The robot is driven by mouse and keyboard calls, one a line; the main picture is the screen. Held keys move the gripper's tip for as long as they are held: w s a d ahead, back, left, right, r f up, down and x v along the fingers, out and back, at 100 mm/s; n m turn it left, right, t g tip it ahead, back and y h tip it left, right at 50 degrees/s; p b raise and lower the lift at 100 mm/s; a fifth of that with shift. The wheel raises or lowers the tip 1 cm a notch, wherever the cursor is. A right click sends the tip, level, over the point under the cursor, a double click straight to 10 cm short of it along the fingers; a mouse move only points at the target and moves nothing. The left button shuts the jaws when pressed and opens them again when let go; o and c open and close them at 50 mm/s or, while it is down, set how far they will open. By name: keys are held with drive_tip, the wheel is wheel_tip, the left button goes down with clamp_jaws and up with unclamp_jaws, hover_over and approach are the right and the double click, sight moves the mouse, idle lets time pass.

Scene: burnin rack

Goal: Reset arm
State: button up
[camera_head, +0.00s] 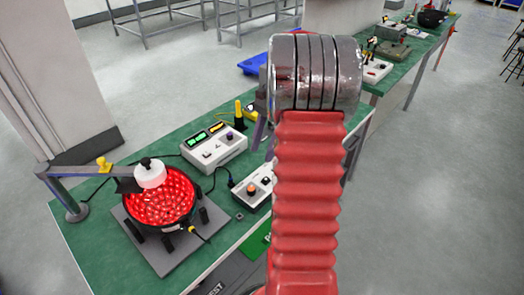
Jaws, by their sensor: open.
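My arm, with a red ribbed sleeve and shiny metal rings at its top, rises through the middle of the camera_head view. It hides most of my gripper (306,155). Grey-purple parts that look like its jaws show on both sides of the sleeve, wide apart. Nothing is seen held between them, though the space between is hidden. The gripper appears over the right part of the green-topped bench (95,235), and I cannot tell its height above it.
On the bench are a black round fixture with a red glowing inside (160,205), a white-capped overhead lamp (150,174), a white meter box (214,148) and a smaller control box (255,187). A pale pillar (50,70) stands left. Open grey floor (450,200) lies right.

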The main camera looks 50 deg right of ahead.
idle(0.5)
drive_tip(key=s+a+r+n+t+h, duration=0.1)
drive_tip(key=s+a+r+n+t, duration=0.1)
drive_tip(key=a+n, duration=0.4)
drive_tip(key=s+a+r+n+t+h, duration=0.2)
drive_tip(key=s+a+r+n, duration=0.2)
drive_tip(key=a, duration=1.2)
drive_tip(key=s+a+r+n+t+h, duration=0.1)
drive_tip(key=s+a+r+n, duration=0.2)
drive_tip(key=a+n, duration=0.6)
drive_tip(key=shift+s+a+r+t+h, duration=0.35)
drive_tip(key=shift+s+a, duration=0.4)
drive_tip(key=shift+a, duration=0.3)
drive_tip(key=shift+c, duration=0.5)
idle(0.6)
